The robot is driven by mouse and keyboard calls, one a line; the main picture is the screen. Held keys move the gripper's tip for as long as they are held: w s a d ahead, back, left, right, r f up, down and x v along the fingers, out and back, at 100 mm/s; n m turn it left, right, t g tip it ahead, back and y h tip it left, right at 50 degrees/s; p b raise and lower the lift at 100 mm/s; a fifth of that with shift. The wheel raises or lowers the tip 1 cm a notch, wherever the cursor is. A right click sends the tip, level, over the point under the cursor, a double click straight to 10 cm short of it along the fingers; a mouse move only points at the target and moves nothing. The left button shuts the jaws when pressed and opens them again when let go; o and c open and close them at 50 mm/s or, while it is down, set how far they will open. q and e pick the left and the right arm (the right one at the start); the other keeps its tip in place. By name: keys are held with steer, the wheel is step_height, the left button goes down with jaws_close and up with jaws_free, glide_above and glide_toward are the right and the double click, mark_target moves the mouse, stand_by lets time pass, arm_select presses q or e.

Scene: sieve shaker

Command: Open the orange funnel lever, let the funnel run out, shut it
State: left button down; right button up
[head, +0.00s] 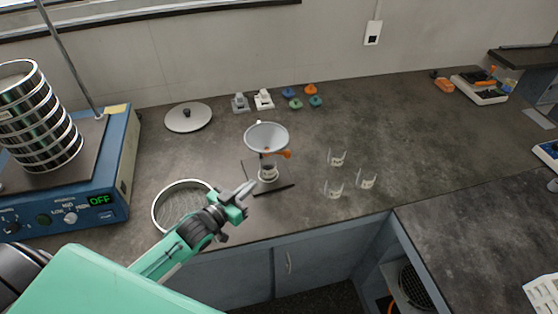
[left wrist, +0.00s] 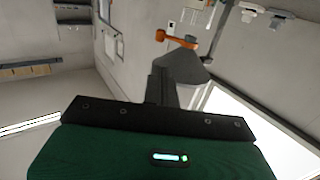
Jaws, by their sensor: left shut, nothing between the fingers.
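The metal funnel (head: 267,136) sits on a small stand on the bench, wide mouth up. Its orange lever (head: 284,154) points to the right below the cone, and the lever also shows in the left wrist view (left wrist: 177,40), just beyond the fingers. A small clear beaker (head: 268,174) stands under the funnel. The funnel's contents and the valve's inside are hidden. My left gripper (head: 250,186) is shut and empty, in front of and slightly left of the stand, apart from the lever in the head view. My right gripper is not seen.
A sieve ring (head: 184,207) lies beside my left arm. Several small beakers (head: 337,158) stand right of the funnel. A shaker with a sieve stack (head: 35,120) is at left, a round lid (head: 188,117) behind. The bench between beakers and the back-right items is clear.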

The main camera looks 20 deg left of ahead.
arm_select(q)
steer(key=p, duration=0.4)
glide_toward(285, 155)
steer(key=x, duration=0.5)
steer(key=shift+r, duration=0.15)
steer(key=shift+x, duration=0.95)
